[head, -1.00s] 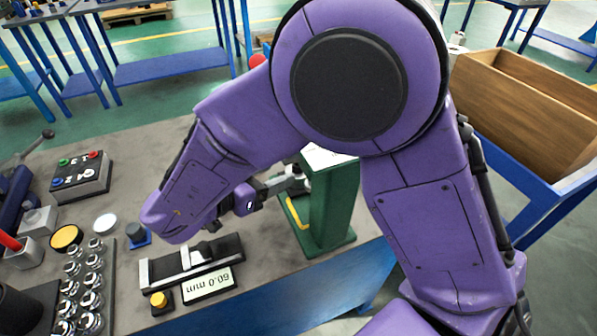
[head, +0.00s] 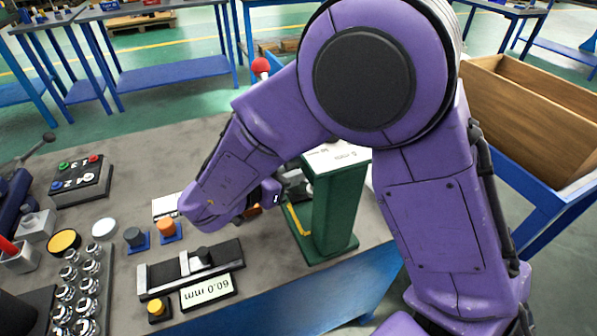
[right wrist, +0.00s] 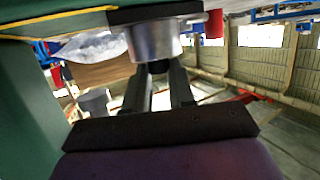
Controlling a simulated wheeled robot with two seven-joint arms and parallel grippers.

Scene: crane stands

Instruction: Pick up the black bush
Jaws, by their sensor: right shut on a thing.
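My right gripper (right wrist: 159,82) is shut on a small dark thing (right wrist: 158,67) just below a silver metal cylinder (right wrist: 155,42); I cannot tell whether the dark thing is the black bush. In the head view the right gripper (head: 290,184) is beside the green stand (head: 335,205), mostly hidden by my purple forearm. A dark grey bush (head: 134,237) stands on a blue base left of an orange bush (head: 166,228). A black piece (head: 203,254) sits on the slide gauge (head: 160,277). My left gripper is out of view.
A 60.0 mm display (head: 207,291) and a yellow button (head: 156,308) lie at the table's front. A button box (head: 80,180) and several metal parts (head: 78,290) are at the left. A wooden box (head: 530,120) stands at the right. The table's back middle is clear.

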